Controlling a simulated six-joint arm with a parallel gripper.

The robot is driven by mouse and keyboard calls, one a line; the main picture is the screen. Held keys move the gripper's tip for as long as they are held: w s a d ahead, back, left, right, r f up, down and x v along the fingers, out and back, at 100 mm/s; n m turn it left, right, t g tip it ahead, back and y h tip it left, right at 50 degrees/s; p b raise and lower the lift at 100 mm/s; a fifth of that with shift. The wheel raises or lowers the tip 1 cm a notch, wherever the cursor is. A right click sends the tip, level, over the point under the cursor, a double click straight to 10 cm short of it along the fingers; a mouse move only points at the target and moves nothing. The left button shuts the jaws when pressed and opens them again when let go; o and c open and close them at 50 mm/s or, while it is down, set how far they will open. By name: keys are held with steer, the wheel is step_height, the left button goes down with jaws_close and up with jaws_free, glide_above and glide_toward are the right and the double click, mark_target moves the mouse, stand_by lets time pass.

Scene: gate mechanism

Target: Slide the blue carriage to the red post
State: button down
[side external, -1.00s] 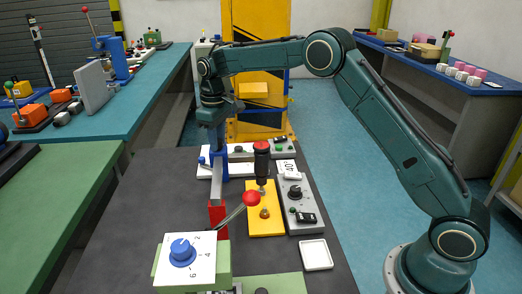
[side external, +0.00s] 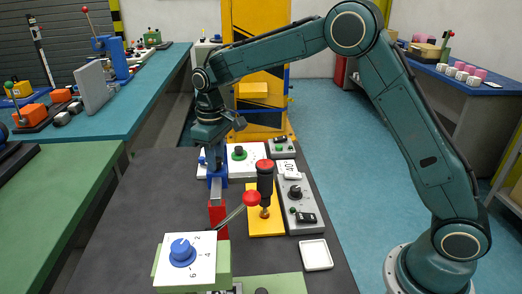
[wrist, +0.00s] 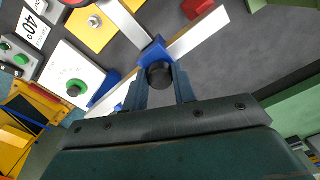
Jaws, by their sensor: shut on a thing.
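The blue carriage (side external: 216,181) sits on a pale rail and also shows in the wrist view (wrist: 153,51). My gripper (side external: 214,163) is above it, with its fingers on either side of the black knob (wrist: 160,75) on top of the carriage, and is shut on that knob. The red post (side external: 217,216) stands nearer the side camera; a red block at the top of the wrist view (wrist: 197,8) looks like it. The carriage is apart from the red post, with bare rail (wrist: 203,31) between.
A grey bar (wrist: 125,20) runs from the carriage toward the yellow plate (side external: 256,228). A black cylinder with a red top (side external: 265,182) stands over that plate. A red-ball lever (side external: 251,198) leans close to the red post. A white dial with a green knob (side external: 239,154) is behind.

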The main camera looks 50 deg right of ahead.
steer(key=s+a, duration=0.4)
steer(key=shift+s+a, duration=0.1)
stand_by(0.3)
steer(key=c, duration=1.1)
jaws_free()
steer(key=shift+r, duration=0.1)
steer(key=shift+r, duration=0.9)
step_height(320, 180, up, 12)
steer(key=shift+f, duration=0.1)
